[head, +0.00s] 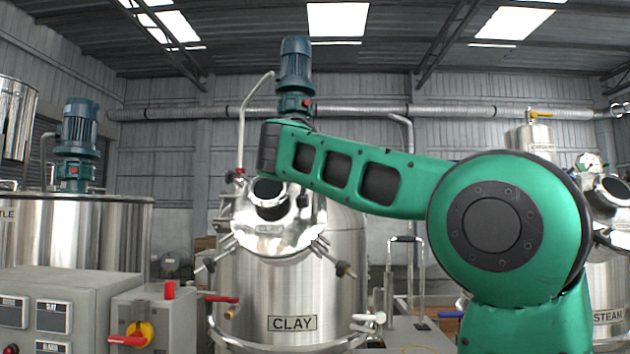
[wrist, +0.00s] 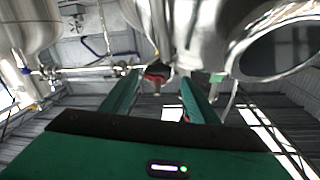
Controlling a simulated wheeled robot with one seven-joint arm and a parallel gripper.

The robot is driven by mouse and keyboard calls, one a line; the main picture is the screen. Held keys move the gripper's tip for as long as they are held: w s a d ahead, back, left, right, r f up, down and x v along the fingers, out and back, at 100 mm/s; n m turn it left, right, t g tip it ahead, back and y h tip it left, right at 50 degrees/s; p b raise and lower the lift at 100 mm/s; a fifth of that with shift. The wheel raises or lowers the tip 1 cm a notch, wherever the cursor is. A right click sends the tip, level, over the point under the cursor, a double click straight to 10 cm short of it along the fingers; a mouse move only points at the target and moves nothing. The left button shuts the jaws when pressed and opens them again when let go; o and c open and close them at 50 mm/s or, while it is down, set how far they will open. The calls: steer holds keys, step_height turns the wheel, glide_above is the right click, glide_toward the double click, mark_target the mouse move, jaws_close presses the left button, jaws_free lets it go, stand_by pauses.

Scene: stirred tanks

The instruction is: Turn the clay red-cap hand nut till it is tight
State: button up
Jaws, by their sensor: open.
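The clay tank (head: 292,290) is a steel vessel labelled CLAY in the middle of the head view. Its tilted round manway cover (head: 275,232) faces me, with several hand nuts on stems around it, such as a brown-ended one (head: 345,269). No red cap stands out clearly on them there. In the wrist view, a small dark red piece (wrist: 155,76), apparently the red cap, shows between and beyond the fingertips of my gripper (wrist: 160,82). My gripper is open, its two green fingers apart; contact cannot be told. In the head view it is hidden.
My green arm crosses the right half of the head view. A red-handled lever (head: 222,299) sits beside the tank. In the wrist view, a large steel pipe end (wrist: 280,45) is close at right.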

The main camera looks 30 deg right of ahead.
steer(key=shift+x, duration=1.75)
